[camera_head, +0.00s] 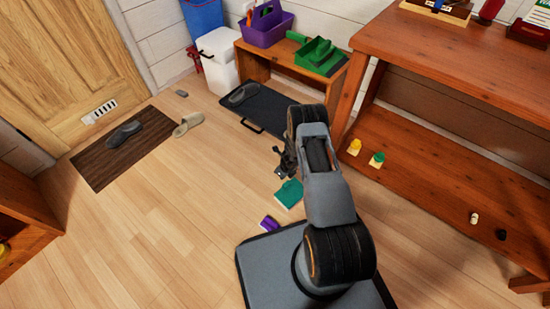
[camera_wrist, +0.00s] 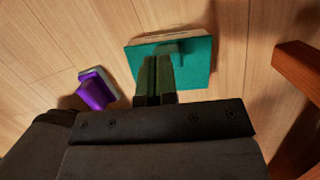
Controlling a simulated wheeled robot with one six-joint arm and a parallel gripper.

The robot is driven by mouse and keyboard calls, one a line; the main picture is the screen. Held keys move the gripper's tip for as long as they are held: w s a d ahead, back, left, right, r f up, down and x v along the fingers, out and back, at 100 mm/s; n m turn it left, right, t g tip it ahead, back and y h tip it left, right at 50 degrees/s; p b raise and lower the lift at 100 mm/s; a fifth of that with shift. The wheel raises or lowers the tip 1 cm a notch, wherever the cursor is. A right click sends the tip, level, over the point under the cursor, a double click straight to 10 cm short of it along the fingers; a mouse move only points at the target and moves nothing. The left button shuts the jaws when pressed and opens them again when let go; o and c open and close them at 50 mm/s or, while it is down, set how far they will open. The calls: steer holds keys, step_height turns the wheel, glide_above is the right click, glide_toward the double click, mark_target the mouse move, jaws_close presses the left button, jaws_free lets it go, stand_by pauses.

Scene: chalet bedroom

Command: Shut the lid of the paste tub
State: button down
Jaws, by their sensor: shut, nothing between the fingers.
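A white tub-like container (camera_head: 219,62) stands on the floor by the wall at the upper part of the head view, beside the wooden bench. It may be the paste tub; whether its top is fully closed is too small to tell. My gripper (camera_head: 284,168) is far from it, low over the floor near the middle. The wrist view does not show the white container.
The teal thing (camera_head: 289,194) and a purple object (camera_head: 270,223) lie on the floor near my base. A dark tray (camera_head: 262,108) holding a grey shoe lies before the bench (camera_head: 246,66). A long wooden shelf (camera_head: 440,47) blocks the right. Floor at left is mostly clear.

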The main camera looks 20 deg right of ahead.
steer(key=w+a+r+p, duration=0.3)
steer(key=w+r+p, duration=0.1)
steer(key=w+r, duration=0.25)
step_height(320, 180, up, 24)
steer(key=w+a+n+p, duration=0.2)
steer(key=n+p, duration=0.4)
steer(key=p, duration=0.2)
steer(key=s+a+r+n+p, duration=0.1)
steer(key=s+r+n+p, duration=0.3)
steer(key=r, duration=0.9)
steer(key=s+a+r+n+p, duration=0.15)
steer(key=r+n+p, duration=0.35)
steer(key=r, duration=0.9)
steer(key=s+r+n+t+h+p, duration=0.1)
steer(key=s+r+n+p, duration=1.3)
steer(key=s+r, duration=1)
step_height(320, 180, up, 4)
steer(key=shift+s+r+n+p, duration=0.2)
steer(key=shift+n+p, duration=0.2)
steer(key=shift+n, duration=0.7)
